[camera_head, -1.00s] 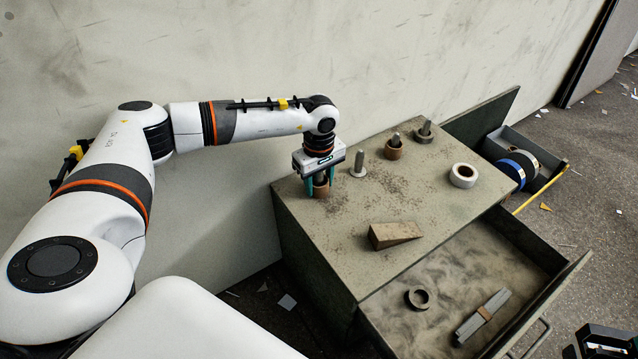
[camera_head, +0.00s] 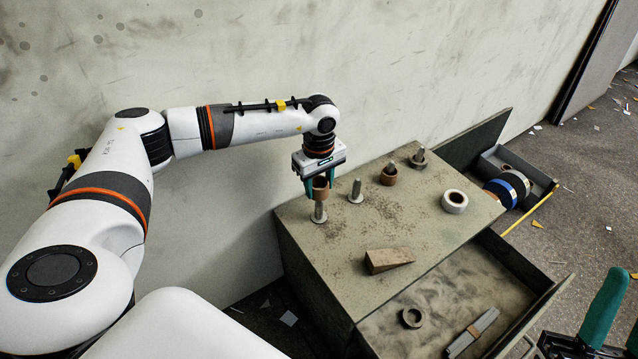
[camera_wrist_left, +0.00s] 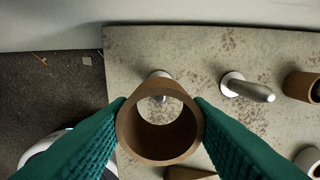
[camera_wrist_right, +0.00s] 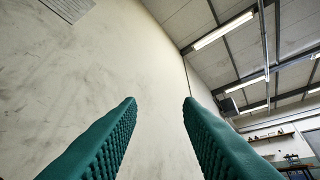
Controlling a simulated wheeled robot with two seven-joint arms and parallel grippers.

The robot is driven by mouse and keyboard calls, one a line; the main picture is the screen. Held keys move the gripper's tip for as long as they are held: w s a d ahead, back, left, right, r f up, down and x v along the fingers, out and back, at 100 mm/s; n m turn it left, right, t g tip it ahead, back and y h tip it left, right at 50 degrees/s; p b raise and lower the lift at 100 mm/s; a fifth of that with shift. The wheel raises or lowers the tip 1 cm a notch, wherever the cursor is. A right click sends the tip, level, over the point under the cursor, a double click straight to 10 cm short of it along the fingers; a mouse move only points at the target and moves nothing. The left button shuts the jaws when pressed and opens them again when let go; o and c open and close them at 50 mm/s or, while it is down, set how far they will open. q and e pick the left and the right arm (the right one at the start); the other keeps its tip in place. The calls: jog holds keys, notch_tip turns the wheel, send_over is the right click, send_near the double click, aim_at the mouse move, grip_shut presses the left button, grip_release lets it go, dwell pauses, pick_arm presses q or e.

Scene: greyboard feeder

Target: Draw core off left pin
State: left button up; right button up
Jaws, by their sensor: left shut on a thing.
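My left gripper (camera_head: 318,186) is shut on a brown cardboard core (camera_head: 320,190), with a teal finger on each side. The core is upright above the left pin (camera_head: 319,213), whose lower part stands bare below it. I cannot tell whether the pin's tip is still inside. In the left wrist view I look down into the open core (camera_wrist_left: 160,152), with the pin (camera_wrist_left: 157,82) at its far rim. My right gripper (camera_wrist_right: 160,102) is open and empty, raised away from the cabinet; a teal finger shows at the head view's lower right.
A bare second pin (camera_head: 356,191) stands beside the left pin. A white roll (camera_head: 455,201) and a wedge (camera_head: 388,261) lie on the cabinet top. The open drawer (camera_head: 430,300) holds a dark ring (camera_head: 412,317).

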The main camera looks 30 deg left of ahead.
jog(key=shift+w+a+f+g+h, duration=0.1)
jog(key=shift+w+f+g+h, duration=0.4)
jog(key=shift+w+f+g, duration=0.4)
jog(key=shift+w+p, duration=0.2)
jog(key=shift+p, duration=0.1)
